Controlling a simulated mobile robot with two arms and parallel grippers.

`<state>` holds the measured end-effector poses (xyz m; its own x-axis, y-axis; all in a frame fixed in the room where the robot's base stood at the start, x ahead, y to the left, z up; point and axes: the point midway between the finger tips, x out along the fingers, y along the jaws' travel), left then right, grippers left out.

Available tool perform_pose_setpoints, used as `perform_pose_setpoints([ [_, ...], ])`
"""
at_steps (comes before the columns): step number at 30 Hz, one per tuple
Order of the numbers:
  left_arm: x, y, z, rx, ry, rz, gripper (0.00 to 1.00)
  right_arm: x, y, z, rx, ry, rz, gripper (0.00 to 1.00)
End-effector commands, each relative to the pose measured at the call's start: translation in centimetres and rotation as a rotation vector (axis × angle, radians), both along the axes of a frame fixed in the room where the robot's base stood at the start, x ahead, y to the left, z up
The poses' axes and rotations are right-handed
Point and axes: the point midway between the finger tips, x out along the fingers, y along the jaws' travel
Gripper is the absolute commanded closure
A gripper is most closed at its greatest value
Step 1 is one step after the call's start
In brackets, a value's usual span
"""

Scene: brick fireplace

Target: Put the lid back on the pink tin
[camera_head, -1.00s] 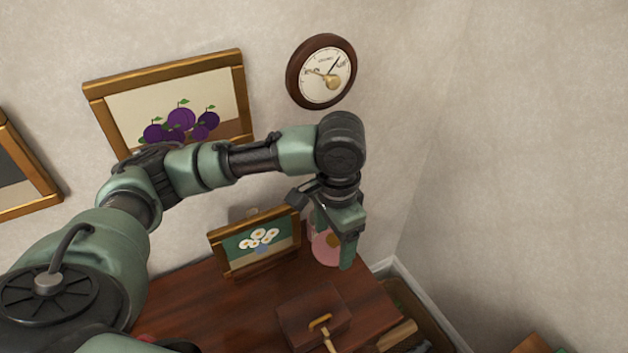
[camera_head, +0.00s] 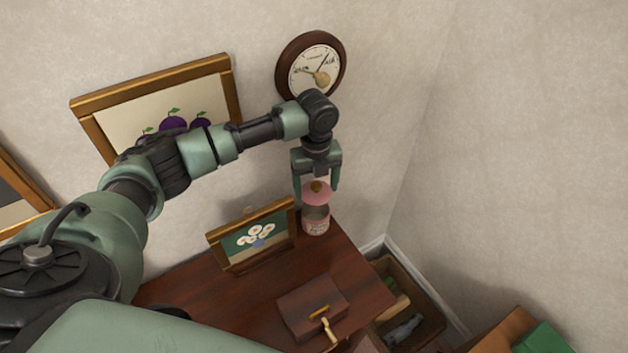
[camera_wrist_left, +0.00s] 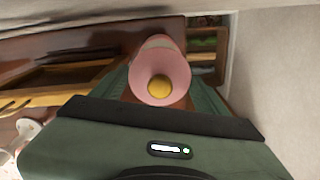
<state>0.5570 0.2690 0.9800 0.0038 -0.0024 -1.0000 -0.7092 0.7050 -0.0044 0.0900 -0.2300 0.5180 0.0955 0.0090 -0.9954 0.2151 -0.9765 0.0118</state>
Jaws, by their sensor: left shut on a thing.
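The pink tin (camera_head: 316,224) stands upright on the back right corner of the dark wooden top. My left gripper (camera_head: 316,186) points down above it, with its fingers on either side of the pink lid (camera_head: 317,197). It is shut on the lid, whose gold knob faces up between the fingers. A greyish band shows between lid and tin in the head view, so the lid appears raised over the tin. In the left wrist view the lid (camera_wrist_left: 160,70) largely covers the tin behind it. My right gripper is not in view.
A framed flower picture (camera_head: 257,238) stands just left of the tin. A brown box (camera_head: 312,304) with a gold handle sits nearer. An open crate (camera_head: 420,312) with things in it is lower right.

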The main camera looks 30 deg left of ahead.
Motion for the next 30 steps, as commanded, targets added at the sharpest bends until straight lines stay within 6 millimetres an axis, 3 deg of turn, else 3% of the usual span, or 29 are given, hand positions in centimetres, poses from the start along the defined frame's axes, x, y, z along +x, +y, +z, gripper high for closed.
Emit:
perform_pose_setpoints([
  [11, 0.1, 0.2, -1.2, -0.001, -0.001, -0.04, 0.64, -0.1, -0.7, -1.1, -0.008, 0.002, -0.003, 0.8],
  [23, 0.1, 0.2, -4.7, -0.001, -0.001, -0.039, 0.64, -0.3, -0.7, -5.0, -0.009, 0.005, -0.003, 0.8],
  [30, 0.1, 0.2, -6.2, -0.001, -0.001, -0.038, 0.64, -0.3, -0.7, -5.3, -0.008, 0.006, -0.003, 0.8],
])
